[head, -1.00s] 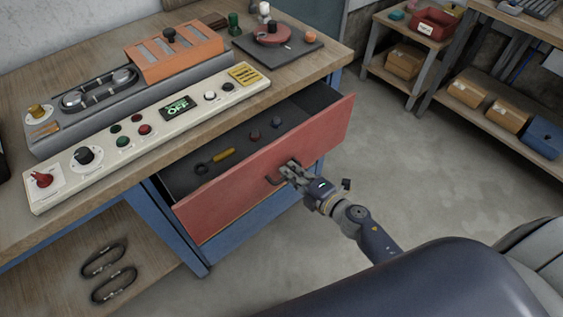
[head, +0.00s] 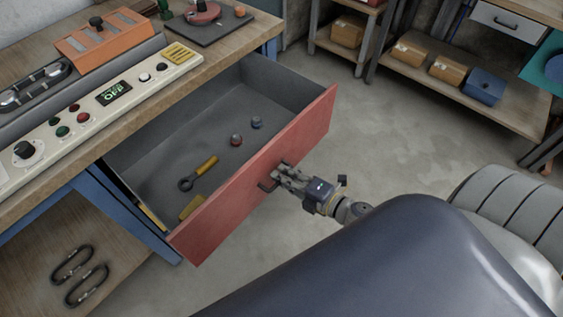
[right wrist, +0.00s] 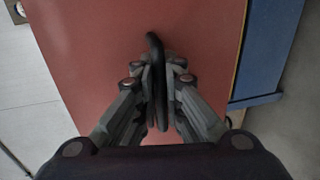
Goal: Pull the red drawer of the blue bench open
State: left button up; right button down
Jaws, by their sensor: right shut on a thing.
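The red drawer (head: 255,185) of the blue bench (head: 120,205) stands well out from the bench, and its grey inside shows. My right gripper (head: 280,178) is shut on the drawer's dark handle (head: 266,185). The right wrist view shows the handle (right wrist: 155,60) between the two fingers (right wrist: 158,95), against the red front (right wrist: 90,50). In the drawer lie a wrench-like tool with a yellow handle (head: 206,168), a red knob (head: 236,140), a blue knob (head: 257,122) and a yellow piece (head: 191,208). My left gripper is not in view.
Shackle-like loops (head: 75,270) lie on the lower shelf. Shelving with cardboard boxes (head: 408,50) and a blue bin (head: 483,86) stands at the back right. The floor (head: 390,140) between is clear.

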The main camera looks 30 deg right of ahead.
dwell(0.3)
jog(key=c, duration=1.7)
grip_release()
jog(key=v, duration=1.2)
